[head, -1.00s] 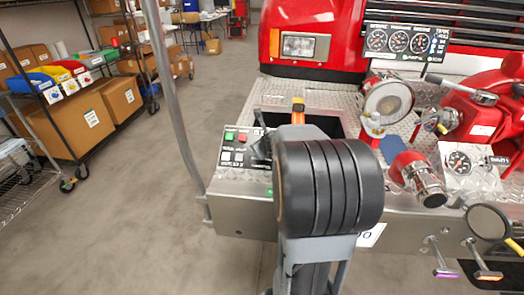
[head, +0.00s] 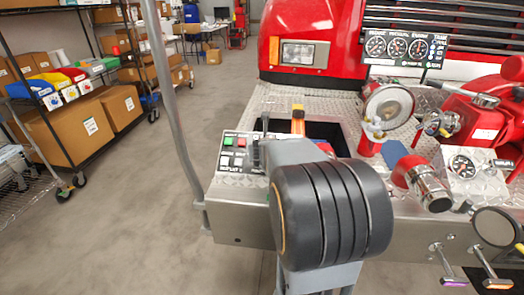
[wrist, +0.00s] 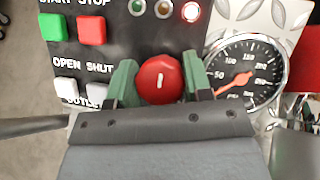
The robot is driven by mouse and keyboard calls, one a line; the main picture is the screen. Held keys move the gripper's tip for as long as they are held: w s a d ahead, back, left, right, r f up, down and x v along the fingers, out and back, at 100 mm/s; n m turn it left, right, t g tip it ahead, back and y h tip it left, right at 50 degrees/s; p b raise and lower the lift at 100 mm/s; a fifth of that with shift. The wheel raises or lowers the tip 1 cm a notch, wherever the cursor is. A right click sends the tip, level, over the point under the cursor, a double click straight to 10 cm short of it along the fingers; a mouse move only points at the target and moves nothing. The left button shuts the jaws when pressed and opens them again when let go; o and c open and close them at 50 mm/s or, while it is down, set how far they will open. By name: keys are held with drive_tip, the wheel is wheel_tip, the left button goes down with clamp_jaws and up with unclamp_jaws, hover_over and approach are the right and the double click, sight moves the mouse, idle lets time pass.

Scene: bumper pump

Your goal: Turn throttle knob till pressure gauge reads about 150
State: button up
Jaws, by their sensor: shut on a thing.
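The red throttle knob (wrist: 160,84), with a white pointer mark, sits on the black panel in the wrist view. My gripper (wrist: 160,86) has its two green fingers on either side of the knob and is shut on it. The needle points to the lower left, below the 50 mark, well away from 150. In the head view my arm hides the gripper, knob and this gauge.
Green and red buttons (wrist: 91,30) and white OPEN/SHUT buttons (wrist: 66,89) lie left of the knob. A red indicator light (wrist: 191,12) glows above. Red pump pipework (head: 425,182) stands right of my arm; a grey pole (head: 176,110) rises on the left.

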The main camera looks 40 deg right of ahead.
drive_tip(key=o, duration=0.6)
drive_tip(key=shift+o, duration=0.2)
drive_tip(key=shift+r, duration=0.1)
drive_tip(key=shift+s+a+r+p, duration=0.2)
drive_tip(key=shift+s+r+p, duration=0.05)
drive_tip(key=shift+s+p, duration=0.05)
drive_tip(key=p+v, duration=0.7)
drive_tip(key=v, duration=0.6)
drive_tip(key=shift+p, duration=0.3)
drive_tip(key=shift+f, duration=0.1)
